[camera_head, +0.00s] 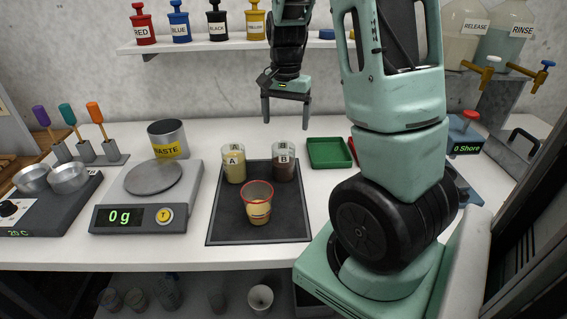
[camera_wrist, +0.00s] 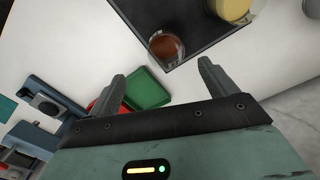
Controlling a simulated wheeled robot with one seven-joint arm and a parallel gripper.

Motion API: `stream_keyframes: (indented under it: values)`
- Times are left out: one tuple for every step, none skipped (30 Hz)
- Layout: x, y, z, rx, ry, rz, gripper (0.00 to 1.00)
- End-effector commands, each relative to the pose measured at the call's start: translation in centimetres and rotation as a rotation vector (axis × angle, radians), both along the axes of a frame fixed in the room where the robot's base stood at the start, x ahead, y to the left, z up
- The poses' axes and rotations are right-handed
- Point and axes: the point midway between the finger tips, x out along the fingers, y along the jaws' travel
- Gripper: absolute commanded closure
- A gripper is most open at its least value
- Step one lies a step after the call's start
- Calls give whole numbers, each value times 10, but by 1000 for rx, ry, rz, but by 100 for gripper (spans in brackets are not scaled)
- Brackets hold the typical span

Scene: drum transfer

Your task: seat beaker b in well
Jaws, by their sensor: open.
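Beaker B (camera_head: 284,163) is a clear beaker of dark brown liquid with a "B" label. It stands upright near the back right corner of the black mat (camera_head: 228,226). In the wrist view the beaker (camera_wrist: 166,47) shows from above, just beyond the fingertips and roughly between their lines. My gripper (camera_head: 286,136) hangs above and behind the beaker in the head view, apart from it. Its two fingers are spread and empty, as the wrist view (camera_wrist: 162,71) also shows. I cannot make out a well in either view.
Beaker A (camera_head: 233,166), with yellow liquid, stands left of beaker B. A red-rimmed cup (camera_head: 257,206) stands in front of them. A green tray (camera_head: 329,153) lies close to the right. A scale (camera_head: 147,197) reading 0 g and a waste can (camera_head: 168,139) are left.

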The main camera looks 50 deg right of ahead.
Motion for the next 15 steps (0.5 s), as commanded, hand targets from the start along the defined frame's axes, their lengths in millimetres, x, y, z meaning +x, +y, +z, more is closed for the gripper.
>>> stream_keyframes:
  values:
    - [-2, 1, -11, 3, 7, 0, 15]
    - [-1, 1, -18, 3, 6, -1, 15]
    - [-1, 0, -26, 3, 6, -1, 15]
    - [-1, 0, -32, 2, 6, -1, 15]
    - [-1, 0, -39, 3, 6, 0, 15]
    - [-1, 1, -47, 4, 5, 1, 15]
    - [0, 1, -52, 3, 4, 0, 15]
    - [-1, 1, -57, 3, 5, 1, 15]
    - [0, 0, -63, 2, 4, 2, 15]
    - [0, 0, -67, 2, 4, 2, 15]
    - [0, 0, -71, 2, 3, 2, 15]
    - [0, 1, -74, 2, 2, 2, 15]
    - [0, 1, -76, 2, 2, 2, 15]
    - [0, 1, -78, 2, 2, 3, 15]
    - [1, 1, -79, 2, 2, 3, 15]
